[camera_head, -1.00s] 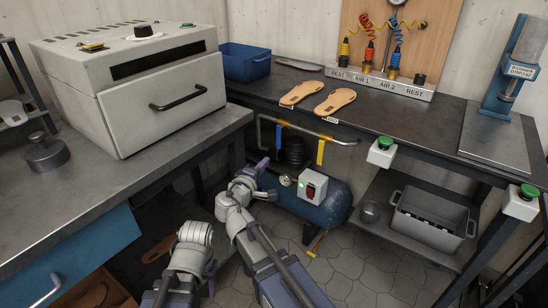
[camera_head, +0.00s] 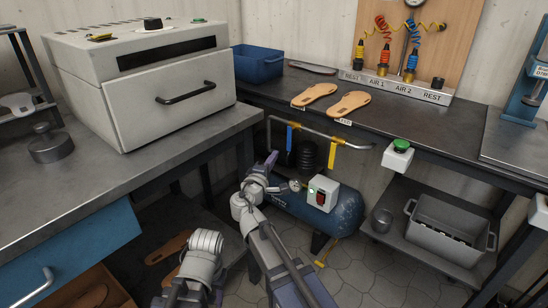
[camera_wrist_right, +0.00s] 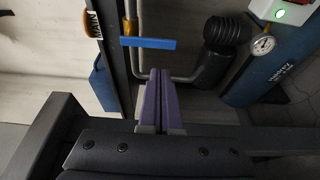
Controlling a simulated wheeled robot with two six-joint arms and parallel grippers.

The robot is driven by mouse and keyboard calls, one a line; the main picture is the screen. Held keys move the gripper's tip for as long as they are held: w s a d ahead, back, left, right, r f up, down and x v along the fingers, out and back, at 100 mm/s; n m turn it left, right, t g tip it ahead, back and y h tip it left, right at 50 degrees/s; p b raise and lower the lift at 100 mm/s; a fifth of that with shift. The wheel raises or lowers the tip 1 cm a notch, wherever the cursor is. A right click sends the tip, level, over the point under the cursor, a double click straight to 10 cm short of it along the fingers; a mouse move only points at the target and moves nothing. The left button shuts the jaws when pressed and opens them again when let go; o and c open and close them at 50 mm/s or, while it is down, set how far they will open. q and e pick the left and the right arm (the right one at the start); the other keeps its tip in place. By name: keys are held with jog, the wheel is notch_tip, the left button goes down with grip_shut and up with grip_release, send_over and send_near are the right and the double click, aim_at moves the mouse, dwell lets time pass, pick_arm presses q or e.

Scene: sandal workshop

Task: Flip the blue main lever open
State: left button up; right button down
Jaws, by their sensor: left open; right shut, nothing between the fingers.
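The blue lever (camera_head: 289,137) hangs down from the bent metal pipe under the back bench. In the right wrist view the blue lever (camera_wrist_right: 148,43) lies across the pipe, just beyond my fingertips. My right gripper (camera_head: 271,160) has purple fingers, shut and empty; they show pressed together in the right wrist view (camera_wrist_right: 158,72). They are below and left of the lever in the head view, with a gap seen in the wrist view. My left gripper (camera_head: 205,243) is at the lower left, far from the lever; it is open, its fingers hard to make out.
A yellow lever (camera_head: 337,155) hangs on the same pipe, right of the blue one. A blue tank (camera_head: 345,208) with a switch box (camera_head: 322,193) stands below. The bench edge (camera_head: 370,138) is above. A grey crate (camera_head: 445,235) is on the lower shelf at right.

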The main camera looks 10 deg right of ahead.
aim_at(288, 145)
jog(key=x, duration=0.7)
jog(key=shift+w, duration=0.25)
jog(key=shift+s+d+n+p, duration=0.4)
jog(key=shift+d+n+p, duration=0.15)
jog(key=shift+n, duration=0.35)
jog(key=shift+s+d+r+n+g+y+p, duration=0.15)
jog(key=shift+s+n+g+p, duration=0.15)
jog(key=shift+n+p, duration=0.2)
jog(key=shift+s+d+n+g+y+p, duration=0.15)
jog(key=shift+s+n+g+p, duration=0.2)
jog(key=shift+n, duration=0.25)
jog(key=s+d+r+n+g+h+p, duration=0.1)
jog(key=s+d+r+n+g+p, duration=0.2)
jog(key=n+p, duration=0.5)
jog(key=shift+s+r+n+g+h+p, duration=0.35)
jog(key=shift+r+n+g, duration=0.1)
jog(key=shift+n+g, duration=0.35)
jog(key=shift+r, duration=0.1)
